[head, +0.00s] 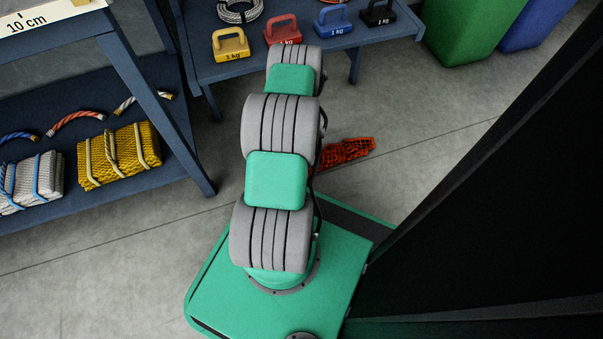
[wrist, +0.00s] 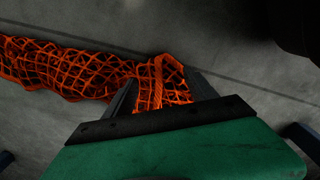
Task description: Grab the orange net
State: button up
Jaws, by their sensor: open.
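The orange net (wrist: 65,68) lies stretched out on the grey concrete floor in the wrist view. Its right end, with an orange rope (wrist: 158,80) along it, shows between the two dark fingers of my gripper (wrist: 160,92). The fingers stand apart on either side of that end, and I cannot tell whether they touch it. In the head view, part of the orange net (head: 346,151) shows on the floor to the right of my arm; my arm hides the rest. My gripper is hidden behind my arm in the head view.
A blue bench at the back bears yellow (head: 231,44), red (head: 283,30), blue and black weights. A blue rack (head: 150,80) at left holds yellow (head: 118,155) and white net bundles. Green (head: 465,28) and blue bins stand at the back right. Floor around the net looks clear.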

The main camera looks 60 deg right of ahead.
jog(key=shift+a+f, duration=0.1)
jog(key=shift+a, duration=0.05)
jog(key=c, duration=1.2)
jog(key=shift+r+p, duration=0.3)
grip_shut()
notch_tip(320, 180, up, 11)
jog(key=p, duration=0.8)
jog(key=shift+r+p, duration=0.2)
jog(key=shift+p, duration=0.1)
jog(key=shift+r, duration=0.1)
notch_tip(320, 180, up, 36)
jog(key=p, duration=2.6)
